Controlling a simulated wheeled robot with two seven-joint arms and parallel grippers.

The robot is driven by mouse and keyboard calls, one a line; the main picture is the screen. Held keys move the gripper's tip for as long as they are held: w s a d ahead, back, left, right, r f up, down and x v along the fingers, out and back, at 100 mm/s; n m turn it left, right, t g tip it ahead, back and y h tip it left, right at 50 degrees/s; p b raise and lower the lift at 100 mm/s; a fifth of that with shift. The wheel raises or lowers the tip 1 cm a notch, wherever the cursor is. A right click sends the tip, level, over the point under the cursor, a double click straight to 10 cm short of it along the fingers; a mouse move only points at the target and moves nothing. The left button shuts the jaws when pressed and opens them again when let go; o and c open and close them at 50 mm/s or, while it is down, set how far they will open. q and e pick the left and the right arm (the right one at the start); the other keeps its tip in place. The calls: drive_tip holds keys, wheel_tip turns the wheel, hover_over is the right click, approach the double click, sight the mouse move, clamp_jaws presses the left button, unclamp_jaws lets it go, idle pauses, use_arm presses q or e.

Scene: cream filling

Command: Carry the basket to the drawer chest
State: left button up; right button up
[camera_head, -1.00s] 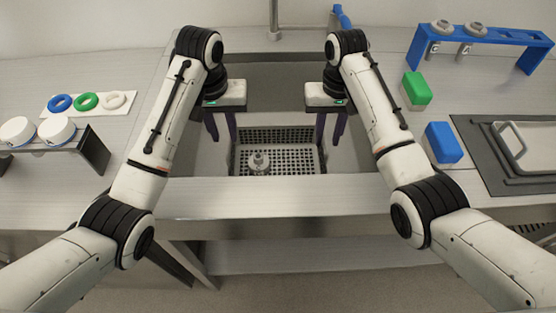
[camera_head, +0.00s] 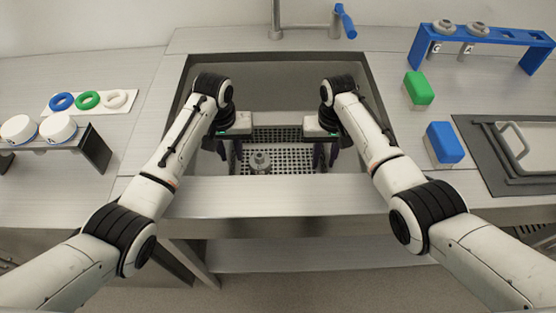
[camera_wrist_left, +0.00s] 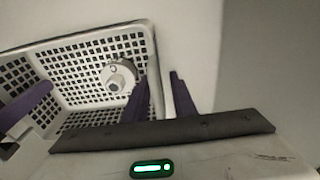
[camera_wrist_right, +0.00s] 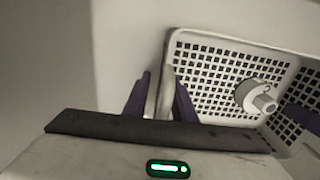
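A pale perforated basket (camera_head: 288,135) sits in the sink, holding a round metal part (camera_head: 260,161) marked C. The basket also shows in the left wrist view (camera_wrist_left: 75,78) and the right wrist view (camera_wrist_right: 212,75). My left gripper (camera_head: 229,148) is open at the basket's left side, its purple fingers straddling the wall with a gap. I cannot identify a drawer chest in these views.
The sink rim (camera_head: 280,190) surrounds both grippers. A faucet (camera_head: 275,20) stands behind. Green (camera_head: 418,89) and blue (camera_head: 443,144) blocks, a blue rack (camera_head: 490,35) and a tray (camera_head: 525,140) are right. Colored rings (camera_head: 87,101) and a stand with white cylinders (camera_head: 95,150) are left.

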use_arm(q)
drive_tip(key=shift+f, duration=0.1)
use_arm(e)
drive_tip(key=shift+f, duration=0.1)
use_arm(q)
clamp_jaws()
use_arm(e)
clamp_jaws()
drive_tip(key=shift+d, duration=0.1)
